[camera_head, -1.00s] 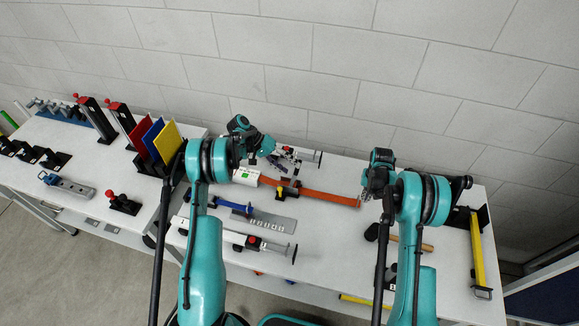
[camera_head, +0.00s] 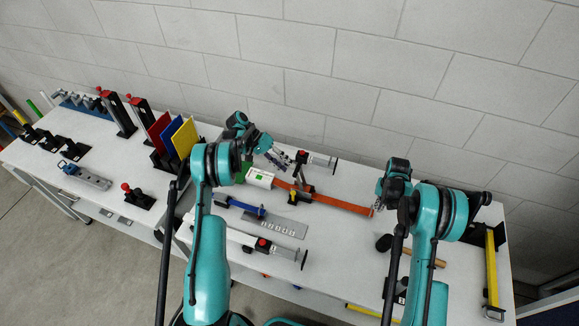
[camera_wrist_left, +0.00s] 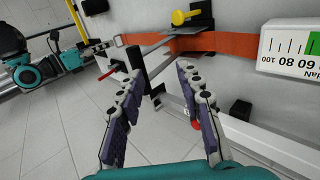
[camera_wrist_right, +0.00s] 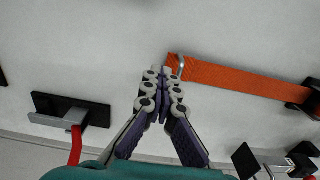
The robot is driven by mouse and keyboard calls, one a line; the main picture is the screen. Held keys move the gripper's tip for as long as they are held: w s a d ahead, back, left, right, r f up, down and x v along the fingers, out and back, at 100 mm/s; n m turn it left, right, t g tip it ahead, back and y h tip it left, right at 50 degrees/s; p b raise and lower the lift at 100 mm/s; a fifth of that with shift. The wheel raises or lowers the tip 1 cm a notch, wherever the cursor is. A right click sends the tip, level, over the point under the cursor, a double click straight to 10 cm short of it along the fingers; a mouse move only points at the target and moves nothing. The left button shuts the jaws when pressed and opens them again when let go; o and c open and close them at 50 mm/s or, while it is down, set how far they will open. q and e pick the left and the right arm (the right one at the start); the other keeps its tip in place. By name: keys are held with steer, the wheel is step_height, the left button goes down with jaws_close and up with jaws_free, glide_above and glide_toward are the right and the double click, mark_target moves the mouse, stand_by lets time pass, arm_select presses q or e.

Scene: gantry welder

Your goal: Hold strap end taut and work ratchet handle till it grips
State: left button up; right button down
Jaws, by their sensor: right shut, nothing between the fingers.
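The orange strap (camera_head: 338,203) lies along the white bench, running right from the ratchet (camera_head: 296,197). Its end, with a metal wire loop, shows in the right wrist view (camera_wrist_right: 182,68). My right gripper (camera_head: 379,207) is shut and empty, its tips right beside that end. The ratchet's handle (camera_head: 301,160) stands up with a black grip; in the left wrist view it is a grey plate with a black bar (camera_wrist_left: 148,74). My left gripper (camera_wrist_left: 158,90) is open, the bar just ahead of its fingertips. A yellow knob (camera_wrist_left: 190,17) sits on the ratchet.
A white tension gauge (camera_head: 260,178) with a green scale stands left of the ratchet. A blue strap (camera_head: 240,208), a grey plate and a rail clamp (camera_head: 265,244) lie in front. A wooden-handled hammer (camera_head: 425,258) and a yellow bar (camera_head: 492,268) are at right. The wall is behind.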

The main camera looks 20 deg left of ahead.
arm_select(q)
steer(key=shift+a+r, duration=0.15)
steer(key=shift+a, duration=1.3)
steer(key=shift+a+r, duration=0.15)
steer(key=shift+a, duration=1.3)
steer(key=v, duration=0.7)
steer(key=shift+a+r, duration=0.15)
steer(key=shift+a, duration=0.05)
arm_select(e)
steer(key=c, duration=1.2)
jaws_free()
steer(key=shift+r, duration=0.1)
